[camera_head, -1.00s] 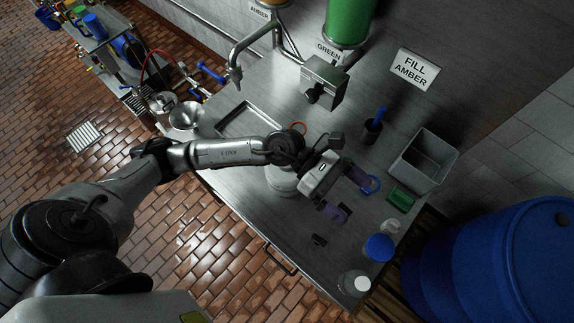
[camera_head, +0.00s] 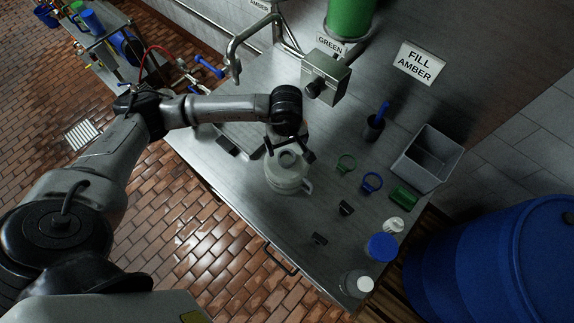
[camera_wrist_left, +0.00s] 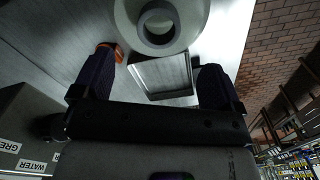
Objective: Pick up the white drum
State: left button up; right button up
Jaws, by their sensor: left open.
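The white drum (camera_head: 287,178), a pale round container with a ringed neck and a side handle, stands upright on the steel bench. My left gripper (camera_head: 291,150) is at the drum's back edge in the head view, partly hidden by its own wrist. In the left wrist view the gripper (camera_wrist_left: 156,65) is open, with its dark fingers wide apart. The drum (camera_wrist_left: 188,25) shows there beyond the fingertips, roughly centred between them, and nothing is held. Whether a finger touches it I cannot tell. My right gripper is not in view.
A steel tap and grey box (camera_head: 325,78) stand behind the drum. A shallow metal tray (camera_wrist_left: 163,76) lies close by.

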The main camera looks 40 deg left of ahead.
aim_at(287, 160)
pick_arm(q)
jog(key=shift+f, duration=1.6)
jog(key=shift+f+p, duration=0.5)
jog(key=shift+p, duration=0.05)
notch_tip(287, 160, down, 3)
jog(key=shift+f+p, duration=0.15)
jog(key=shift+p, duration=0.4)
jog(key=shift+f, duration=0.5)
jog(key=shift+w, duration=0.1)
jog(key=c, duration=1.6)
jog(key=shift+r, duration=0.2)
